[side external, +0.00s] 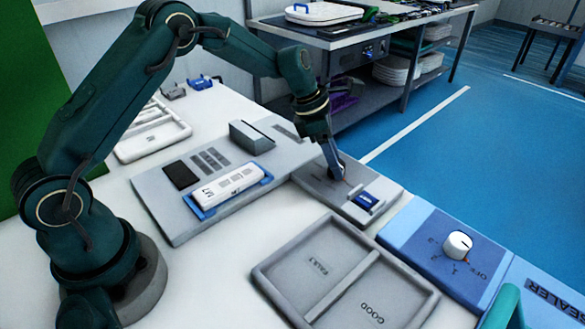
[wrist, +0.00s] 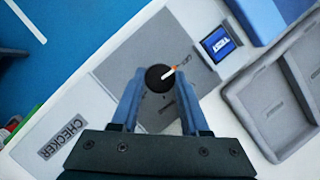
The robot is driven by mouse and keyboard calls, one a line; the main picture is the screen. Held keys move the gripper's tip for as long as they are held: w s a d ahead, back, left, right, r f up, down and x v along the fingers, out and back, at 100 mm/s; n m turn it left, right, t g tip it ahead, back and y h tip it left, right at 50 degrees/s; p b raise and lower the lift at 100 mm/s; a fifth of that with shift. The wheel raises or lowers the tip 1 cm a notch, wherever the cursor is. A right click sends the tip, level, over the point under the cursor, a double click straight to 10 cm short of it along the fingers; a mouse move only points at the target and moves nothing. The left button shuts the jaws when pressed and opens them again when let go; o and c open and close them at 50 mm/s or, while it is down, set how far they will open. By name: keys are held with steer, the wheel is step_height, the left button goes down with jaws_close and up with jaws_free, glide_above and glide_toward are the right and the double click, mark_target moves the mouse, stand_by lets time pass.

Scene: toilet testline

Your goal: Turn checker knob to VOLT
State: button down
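The checker knob (wrist: 161,80) is a dark round dial with a white and orange pointer on a grey panel. In the wrist view its pointer aims up and right, toward a small blue screen marked TEST (wrist: 219,44). My gripper (wrist: 159,86) has one finger on each side of the knob; I cannot tell whether they press on it. In the side view my gripper (side external: 336,172) reaches down to the panel and mostly hides the knob. Any VOLT mark is not readable.
The checker's plate, labelled CHECKER (wrist: 63,136), holds a white device in a blue cradle (side external: 232,187). A grey tray marked FAULT and GOOD (side external: 262,272) lies in front. A blue sealer panel with a white knob (side external: 458,245) stands to the right.

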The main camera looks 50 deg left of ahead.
steer(key=shift+m, duration=0.3)
steer(key=m+g, duration=0.1)
steer(key=m, duration=0.2)
steer(key=shift+w+a+m+h, duration=0.1)
steer(key=shift+m+h, duration=0.2)
steer(key=shift+h, duration=0.1)
steer(key=shift+m+g, duration=0.7)
steer(key=shift+m, duration=1.1)
steer(key=shift+c, duration=2)
jaws_free()
steer(key=shift+n, duration=0.4)
